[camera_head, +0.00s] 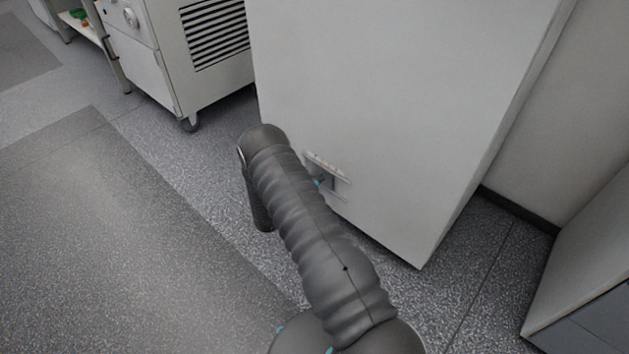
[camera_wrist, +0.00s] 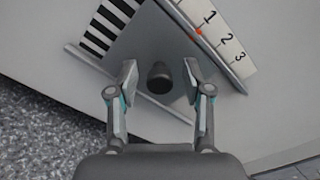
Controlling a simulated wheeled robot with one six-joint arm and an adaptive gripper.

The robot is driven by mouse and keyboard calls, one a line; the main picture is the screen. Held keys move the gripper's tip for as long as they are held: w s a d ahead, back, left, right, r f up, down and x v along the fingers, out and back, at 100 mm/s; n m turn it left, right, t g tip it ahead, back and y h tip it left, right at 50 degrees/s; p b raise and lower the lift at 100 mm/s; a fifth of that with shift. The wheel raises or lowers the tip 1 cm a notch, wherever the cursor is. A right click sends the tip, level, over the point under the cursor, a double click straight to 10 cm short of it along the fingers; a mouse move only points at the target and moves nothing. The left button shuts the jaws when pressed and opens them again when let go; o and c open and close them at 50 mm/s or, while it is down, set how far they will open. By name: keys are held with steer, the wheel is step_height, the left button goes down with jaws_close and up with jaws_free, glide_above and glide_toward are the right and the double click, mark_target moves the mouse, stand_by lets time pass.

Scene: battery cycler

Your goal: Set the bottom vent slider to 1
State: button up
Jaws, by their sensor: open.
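The vent slider's dark round knob (camera_wrist: 160,75) stands out from a grey plate (camera_wrist: 145,42) in the wrist view. A small orange-red mark (camera_wrist: 198,31) lies at the strip's edge close to the 1. My gripper (camera_wrist: 160,84) is open, with one finger on each side of the knob and a visible gap to each. In the head view the vent's scale strip (camera_head: 327,163) shows low on the white cabinet, and my arm hides most of the vent and gripper.
Black and white vent stripes (camera_wrist: 105,25) lie left of the plate. The large white cabinet (camera_head: 370,90) stands in front of me. A wheeled unit with a louvred grille (camera_head: 213,35) stands at the back left. The grey floor (camera_head: 110,240) at left is clear.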

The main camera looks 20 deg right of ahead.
steer(key=v, duration=1.2)
stand_by(0.3)
